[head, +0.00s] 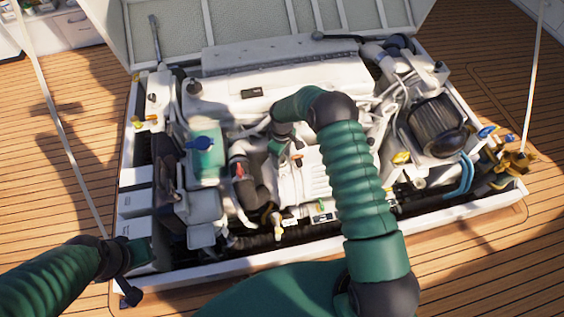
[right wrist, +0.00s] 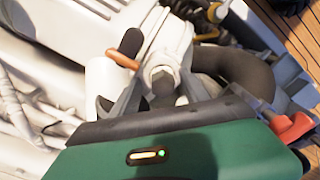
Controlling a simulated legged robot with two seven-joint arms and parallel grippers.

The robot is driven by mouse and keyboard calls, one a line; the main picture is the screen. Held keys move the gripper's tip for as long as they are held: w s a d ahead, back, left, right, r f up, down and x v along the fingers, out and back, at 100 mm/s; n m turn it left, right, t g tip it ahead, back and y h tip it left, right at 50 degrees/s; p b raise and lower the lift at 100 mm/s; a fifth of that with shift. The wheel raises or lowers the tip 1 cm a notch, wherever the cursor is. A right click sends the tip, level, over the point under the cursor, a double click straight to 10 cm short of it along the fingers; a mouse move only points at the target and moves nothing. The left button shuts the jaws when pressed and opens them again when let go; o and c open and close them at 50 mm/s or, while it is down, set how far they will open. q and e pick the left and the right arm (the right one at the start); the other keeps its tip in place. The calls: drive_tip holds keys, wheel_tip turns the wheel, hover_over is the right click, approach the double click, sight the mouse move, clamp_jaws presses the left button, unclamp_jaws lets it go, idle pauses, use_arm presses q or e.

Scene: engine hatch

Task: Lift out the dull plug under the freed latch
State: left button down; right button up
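In the right wrist view a dull grey plug (right wrist: 163,82) sits in a white round neck on the engine. An orange-brown latch (right wrist: 122,60) with a dark knob lies swung to the left of the neck, clear of the plug's top. My right gripper (right wrist: 166,88) is open, its grey fingers on either side of the plug; contact cannot be made out. In the head view my right gripper (head: 290,152) is low over the engine's middle, and the plug is hidden there. My left gripper (head: 138,254) is at the hatch's front left corner, its fingers unclear.
The white engine (head: 275,95) fills the open hatch, with hoses and pipes close around my right gripper. A red lever (right wrist: 292,127) is at the right in the wrist view. A teal tank (head: 206,160) stands left. The wooden deck (head: 480,265) is clear.

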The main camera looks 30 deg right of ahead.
drive_tip(key=shift+a+r, duration=0.1)
drive_tip(key=shift+a, duration=0.25)
drive_tip(key=c, duration=0.7)
drive_tip(key=shift+d, duration=0.25)
clamp_jaws()
drive_tip(key=shift+a, duration=0.1)
